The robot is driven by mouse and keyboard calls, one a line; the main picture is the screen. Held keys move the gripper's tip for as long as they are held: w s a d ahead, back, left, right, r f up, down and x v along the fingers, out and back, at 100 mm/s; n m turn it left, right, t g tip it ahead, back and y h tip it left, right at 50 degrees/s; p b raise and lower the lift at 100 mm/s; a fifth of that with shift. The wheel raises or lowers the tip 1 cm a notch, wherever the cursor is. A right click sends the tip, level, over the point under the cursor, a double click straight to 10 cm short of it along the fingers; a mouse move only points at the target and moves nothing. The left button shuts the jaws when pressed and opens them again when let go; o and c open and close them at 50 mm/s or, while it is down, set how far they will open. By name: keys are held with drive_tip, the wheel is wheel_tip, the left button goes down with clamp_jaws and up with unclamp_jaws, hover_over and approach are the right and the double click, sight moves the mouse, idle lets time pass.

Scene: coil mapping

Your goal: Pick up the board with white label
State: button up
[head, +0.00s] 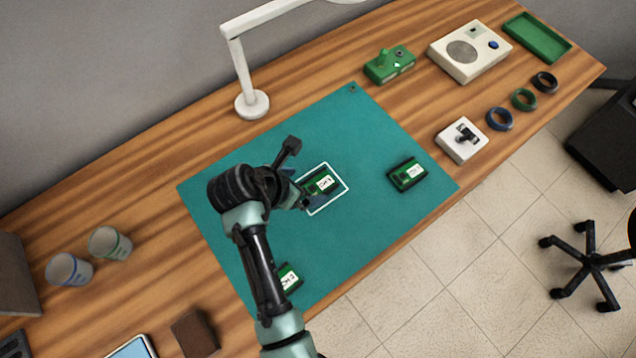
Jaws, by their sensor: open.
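Several small green boards with white labels lie on the teal mat (365,130) in the head view. One board (322,184) sits inside a white square outline near the mat's middle. A second board (407,174) lies to its right. A third board (288,278) lies lower left, partly hidden by my arm. My gripper (300,196) is just left of the outlined board, with the fingers close to its left edge. It is open, and I see nothing held in it. My wrist hides part of the mat, and the exact gap between fingers and board cannot be told.
A white lamp (252,103) stands behind the mat. A green device (388,65), a white meter (468,50), a green tray (537,38), a white block (462,140) and rings (500,119) lie right. Two cups (109,243) stand left. The mat's right part is mostly clear.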

sight(318, 184)
drive_tip(key=shift+x, duration=2.8)
drive_tip(key=shift+s+d, duration=0.1)
drive_tip(key=shift+d, duration=0.1)
drive_tip(key=c, duration=1.5)
drive_tip(key=shift+o, duration=0.2)
drive_tip(key=shift+r, duration=0.15)
